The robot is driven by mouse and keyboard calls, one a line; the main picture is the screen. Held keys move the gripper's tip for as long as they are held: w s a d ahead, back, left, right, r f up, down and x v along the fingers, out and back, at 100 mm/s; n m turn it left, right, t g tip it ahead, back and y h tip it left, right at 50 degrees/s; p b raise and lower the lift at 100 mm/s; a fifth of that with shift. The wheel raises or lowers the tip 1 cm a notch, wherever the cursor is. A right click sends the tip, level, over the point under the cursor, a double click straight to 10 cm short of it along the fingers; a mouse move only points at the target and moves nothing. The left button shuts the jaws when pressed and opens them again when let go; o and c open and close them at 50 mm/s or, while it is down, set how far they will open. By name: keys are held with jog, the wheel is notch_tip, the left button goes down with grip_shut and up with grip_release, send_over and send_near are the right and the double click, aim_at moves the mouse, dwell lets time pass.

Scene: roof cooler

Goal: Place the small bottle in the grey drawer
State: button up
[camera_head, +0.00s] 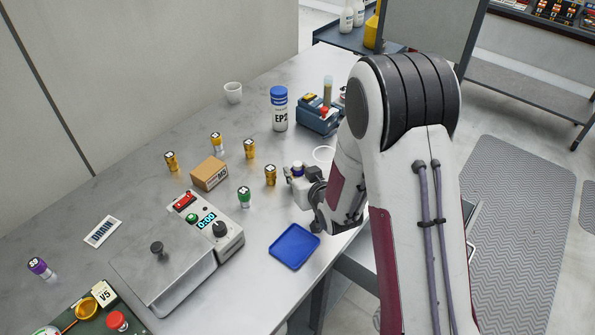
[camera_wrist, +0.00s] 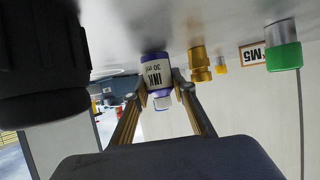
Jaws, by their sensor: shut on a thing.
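The small bottle (camera_wrist: 158,73), with a white label reading INK 30 ml, a purple end and a pale end, is between the two fingers of my gripper (camera_wrist: 160,95) in the wrist view. The fingers are shut on its sides. In the head view my gripper (camera_head: 300,178) is low over the table's right part, and a bit of the small bottle (camera_head: 297,168) shows at it. I cannot tell whether the bottle touches the table. A grey drawer front with a handle (camera_head: 472,248) shows partly behind my arm, at the table's right side; my arm hides most of it.
A blue tray (camera_head: 294,246) lies near the table's front edge. A gold-capped vial (camera_head: 270,175) and a green-capped vial (camera_head: 244,197) stand left of my gripper. A cardboard box (camera_head: 209,173), a grey device (camera_head: 205,235), an EP2 bottle (camera_head: 279,109) and a blue rack (camera_head: 318,118) stand around.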

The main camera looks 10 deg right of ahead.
aim_at(300, 173)
jog(key=shift+f, duration=0.15)
jog(key=o, duration=1.1)
jog(key=shift+s+r, duration=0.3)
jog(key=shift+r, duration=0.05)
jog(key=shift+v, duration=3.45)
jog(key=shift+d+r, duration=0.1)
